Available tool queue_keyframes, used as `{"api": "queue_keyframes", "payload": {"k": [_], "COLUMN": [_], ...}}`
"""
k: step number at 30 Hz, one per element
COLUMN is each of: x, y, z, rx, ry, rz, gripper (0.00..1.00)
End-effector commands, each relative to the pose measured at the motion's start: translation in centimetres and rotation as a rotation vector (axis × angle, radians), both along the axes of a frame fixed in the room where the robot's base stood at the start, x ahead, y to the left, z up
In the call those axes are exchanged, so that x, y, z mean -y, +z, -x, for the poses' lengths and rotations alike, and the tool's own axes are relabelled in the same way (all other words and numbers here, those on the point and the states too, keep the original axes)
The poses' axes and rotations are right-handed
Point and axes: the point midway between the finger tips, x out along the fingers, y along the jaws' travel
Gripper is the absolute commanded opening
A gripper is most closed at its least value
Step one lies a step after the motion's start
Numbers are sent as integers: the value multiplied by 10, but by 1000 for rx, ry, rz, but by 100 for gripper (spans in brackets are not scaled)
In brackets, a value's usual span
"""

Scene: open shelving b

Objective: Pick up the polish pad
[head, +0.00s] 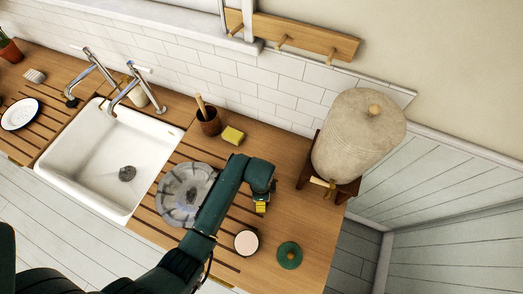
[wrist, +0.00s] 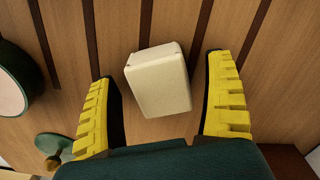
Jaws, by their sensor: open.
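A cream-white block with rounded edges, which I take to be the polish pad (wrist: 158,80), lies on the wooden counter in the wrist view. My gripper (wrist: 162,68) is open, with one yellow ridged finger on each side of the block. There are gaps between the block and both fingers, wider on the left at the near end. In the head view my gripper (head: 261,206) points down over the counter right of the sink, and I cannot make out the block there.
A round pale-topped green tin (head: 246,242) and a green knobbed lid (head: 289,254) stand close by on the near side. A grey fluted dish (head: 178,197) is left of my arm. A yellow sponge (head: 233,135), a brown pot (head: 209,122) and a large crock (head: 357,140) stand behind.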

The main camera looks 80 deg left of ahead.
Motion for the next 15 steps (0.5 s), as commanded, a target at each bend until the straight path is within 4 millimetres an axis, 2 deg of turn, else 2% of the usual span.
{"api": "queue_keyframes", "payload": {"k": [7,8,15], "x": [0,0,0], "y": [-3,-3,-3], "z": [0,0,0], "rx": [1,1,1], "ry": [0,0,0], "rz": [-1,-1,-1], "gripper": [85,81,35]}}
